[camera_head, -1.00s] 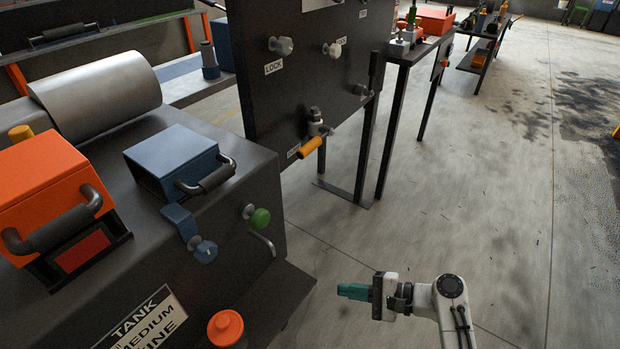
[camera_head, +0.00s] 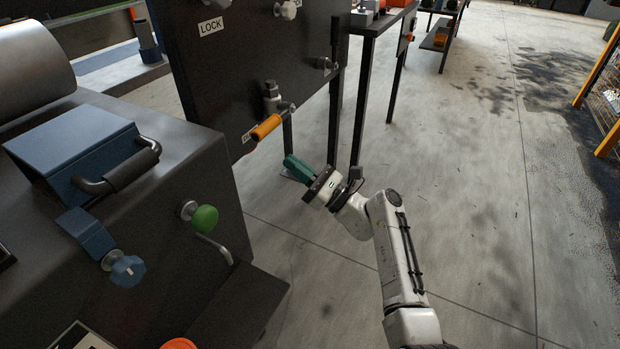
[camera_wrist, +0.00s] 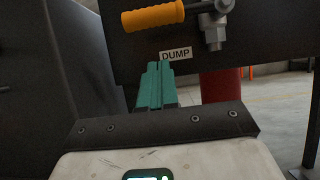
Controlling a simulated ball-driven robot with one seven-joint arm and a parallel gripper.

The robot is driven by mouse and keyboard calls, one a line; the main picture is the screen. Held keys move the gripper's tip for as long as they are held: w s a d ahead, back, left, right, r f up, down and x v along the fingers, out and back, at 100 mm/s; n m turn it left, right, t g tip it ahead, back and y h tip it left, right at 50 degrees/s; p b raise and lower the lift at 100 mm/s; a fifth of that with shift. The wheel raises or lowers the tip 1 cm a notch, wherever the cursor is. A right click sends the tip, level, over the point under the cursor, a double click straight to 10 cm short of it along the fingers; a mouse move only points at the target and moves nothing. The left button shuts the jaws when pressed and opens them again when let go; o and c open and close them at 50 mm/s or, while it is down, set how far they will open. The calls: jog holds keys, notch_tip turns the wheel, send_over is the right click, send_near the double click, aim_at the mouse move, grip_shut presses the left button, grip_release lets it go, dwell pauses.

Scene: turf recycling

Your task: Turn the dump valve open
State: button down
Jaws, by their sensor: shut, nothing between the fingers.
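The dump valve (camera_head: 272,100) is mounted on the dark upright panel and has an orange lever handle (camera_head: 266,127). In the wrist view the orange handle (camera_wrist: 153,15) lies roughly level, left of the metal valve body (camera_wrist: 214,28). The white DUMP label (camera_wrist: 176,54) is below the handle. My gripper (camera_head: 289,160), with green fingers, is in front of and below the handle, apart from it in the head view. In the wrist view the fingers (camera_wrist: 156,68) point up beside the label, shut and empty.
The dark panel (camera_head: 225,70) also carries a LOCK label (camera_head: 210,26) and knobs. At left is a dark machine with a green knob (camera_head: 204,218) and a blue knob (camera_head: 127,271). A red cylinder (camera_wrist: 221,86) stands behind the panel. Open floor lies right.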

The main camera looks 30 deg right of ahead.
aim_at(274, 120)
notch_tip(274, 120, up, 5)
jog(key=w+a, duration=0.2)
jog(key=shift+w, duration=0.4)
jog(key=shift+a+r, duration=0.1)
jog(key=shift+a+r+m+h+p, duration=0.1)
jog(key=shift+r+m+h+p, duration=0.3)
jog(key=shift+p, duration=0.6)
